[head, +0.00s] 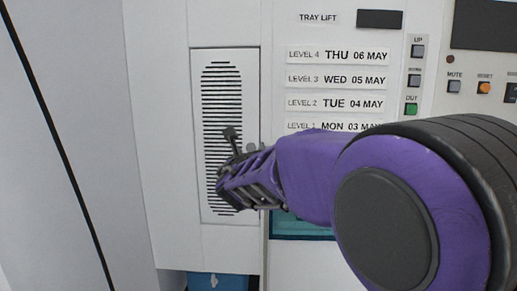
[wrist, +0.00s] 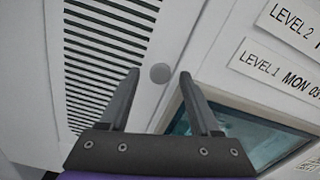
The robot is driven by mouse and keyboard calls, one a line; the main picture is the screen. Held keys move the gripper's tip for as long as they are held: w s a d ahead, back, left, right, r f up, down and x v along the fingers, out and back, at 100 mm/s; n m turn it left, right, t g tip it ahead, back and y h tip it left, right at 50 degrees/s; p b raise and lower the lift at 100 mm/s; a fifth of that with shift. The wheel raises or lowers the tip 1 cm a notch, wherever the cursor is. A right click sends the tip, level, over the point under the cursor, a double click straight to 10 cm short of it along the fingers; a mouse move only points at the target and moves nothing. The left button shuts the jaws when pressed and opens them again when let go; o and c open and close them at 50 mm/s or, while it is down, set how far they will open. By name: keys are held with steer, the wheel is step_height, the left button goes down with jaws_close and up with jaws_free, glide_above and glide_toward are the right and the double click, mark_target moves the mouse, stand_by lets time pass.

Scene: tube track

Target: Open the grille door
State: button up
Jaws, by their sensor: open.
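The grille door (head: 200,85) is a tall white panel with a rounded field of dark slots, left of the label column in the head view. It looks shut, flush with the cabinet front. It also shows in the wrist view (wrist: 112,45), tilted. A small round grey knob (wrist: 159,73) lies at the right of the slots. My gripper (head: 242,143) is in front of the door's right part and hides some of the lower slots. In the wrist view my gripper (wrist: 158,80) is open, its two fingertips either side of the knob in the picture. I cannot tell whether they touch it.
Level labels (head: 337,79) and the buttons (head: 415,80) are right of the door. A teal-edged window (wrist: 265,140) lies at the lower right in the wrist view. A blue thing (head: 215,281) shows below the door. White wall is at the left.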

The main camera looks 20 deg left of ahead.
steer(key=shift+w, duration=0.15)
jaws_close()
stand_by(0.4)
stand_by(1.0)
